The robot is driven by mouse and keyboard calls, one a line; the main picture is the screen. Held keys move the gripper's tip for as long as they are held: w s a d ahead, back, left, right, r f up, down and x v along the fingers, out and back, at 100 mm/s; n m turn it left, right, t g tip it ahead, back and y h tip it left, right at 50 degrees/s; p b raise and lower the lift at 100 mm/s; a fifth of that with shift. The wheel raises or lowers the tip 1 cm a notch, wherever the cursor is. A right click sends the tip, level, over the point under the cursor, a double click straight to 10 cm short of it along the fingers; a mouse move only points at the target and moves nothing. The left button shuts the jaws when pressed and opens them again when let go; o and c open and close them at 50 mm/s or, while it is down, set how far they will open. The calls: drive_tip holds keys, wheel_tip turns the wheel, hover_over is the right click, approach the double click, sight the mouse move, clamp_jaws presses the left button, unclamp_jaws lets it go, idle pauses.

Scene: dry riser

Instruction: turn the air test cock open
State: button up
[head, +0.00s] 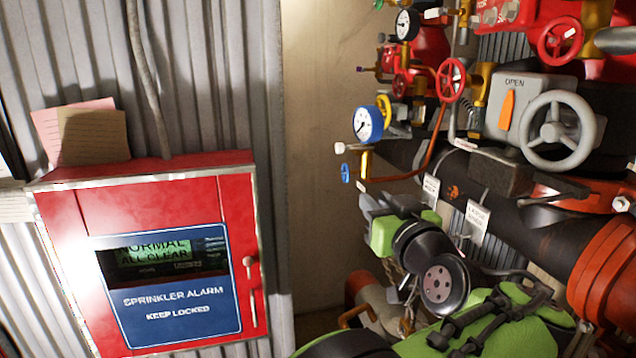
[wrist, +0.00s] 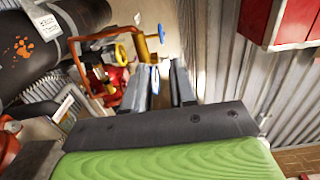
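The cock I take for the air test cock is a small valve with a blue handle (head: 345,172), on a brass fitting below a blue-rimmed gauge (head: 367,124). No readable label confirms this. The blue handle also shows in the wrist view (wrist: 161,33), beyond the fingers. My gripper (head: 368,203) is below and slightly right of the handle in the head view, apart from it. In the wrist view my gripper (wrist: 168,85) has its two grey fingers apart with nothing between them. The handle's exact angle is hard to tell.
A thick black pipe (head: 400,152) with hanging tags runs right of the cock. A grey box marked OPEN (head: 530,88) and a grey handwheel (head: 558,130) stand further right. A red sprinkler alarm cabinet (head: 80,215) is at left. Bare wall (head: 315,200) lies between.

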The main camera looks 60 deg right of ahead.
sight(349, 174)
drive_tip(key=p+x, duration=0.4)
drive_tip(key=x, duration=1.1)
drive_tip(key=shift+w+d+r, duration=0.1)
drive_tip(key=shift+w+d, duration=0.1)
drive_tip(key=shift+w, duration=0.1)
clamp_jaws()
